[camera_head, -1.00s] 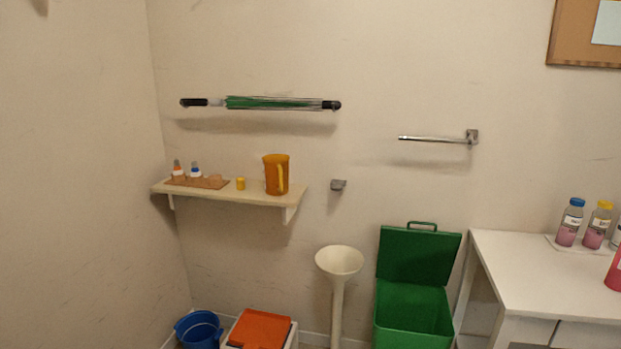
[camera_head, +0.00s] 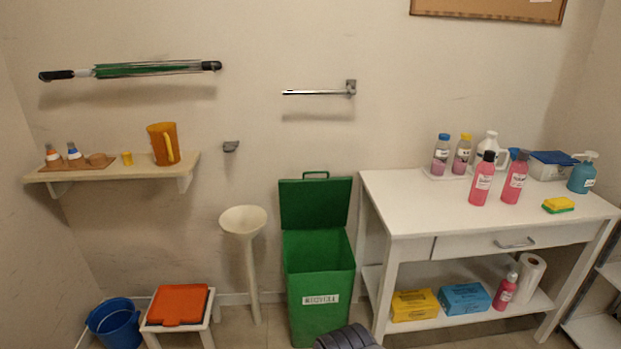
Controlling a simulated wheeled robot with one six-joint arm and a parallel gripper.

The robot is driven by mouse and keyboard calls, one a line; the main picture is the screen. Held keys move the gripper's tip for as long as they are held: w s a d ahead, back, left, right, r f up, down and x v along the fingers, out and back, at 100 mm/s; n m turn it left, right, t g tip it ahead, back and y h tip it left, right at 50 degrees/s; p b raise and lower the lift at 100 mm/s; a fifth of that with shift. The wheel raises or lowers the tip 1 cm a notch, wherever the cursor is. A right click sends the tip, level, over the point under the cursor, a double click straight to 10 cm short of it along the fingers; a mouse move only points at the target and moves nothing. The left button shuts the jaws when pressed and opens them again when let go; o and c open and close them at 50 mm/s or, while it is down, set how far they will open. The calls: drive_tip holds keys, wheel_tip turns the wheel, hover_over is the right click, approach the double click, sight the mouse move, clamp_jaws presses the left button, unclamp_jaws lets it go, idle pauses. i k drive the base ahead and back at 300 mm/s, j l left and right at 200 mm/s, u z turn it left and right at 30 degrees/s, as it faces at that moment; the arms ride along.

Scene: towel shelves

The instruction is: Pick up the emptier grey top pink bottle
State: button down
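Two pink bottles with dark tops stand side by side on the white table: a left pink bottle (camera_head: 481,182) and a right pink bottle (camera_head: 514,182). A smaller pink bottle (camera_head: 506,291) with a greyish top stands on the table's lower shelf. The shade of each top and the fill levels are hard to tell at this size. Behind stand a clear bottle with a blue top (camera_head: 440,156) and one with a yellow top (camera_head: 462,155), both with some pink-purple content.
The white table (camera_head: 400,205) also holds a white jug (camera_head: 487,147), a sponge (camera_head: 558,205) and a teal pump bottle (camera_head: 582,175). A green bin (camera_head: 318,295) stands open left of it. A dark ribbed object (camera_head: 347,338) shows at the bottom edge.

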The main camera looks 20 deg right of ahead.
sight(515, 177)
drive_tip(key=z, duration=1.8)
drive_tip(key=i+l, duration=0.1)
drive_tip(key=i, duration=1.15)
drive_tip(key=i+l+u, duration=0.1)
drive_tip(key=i, duration=0.5)
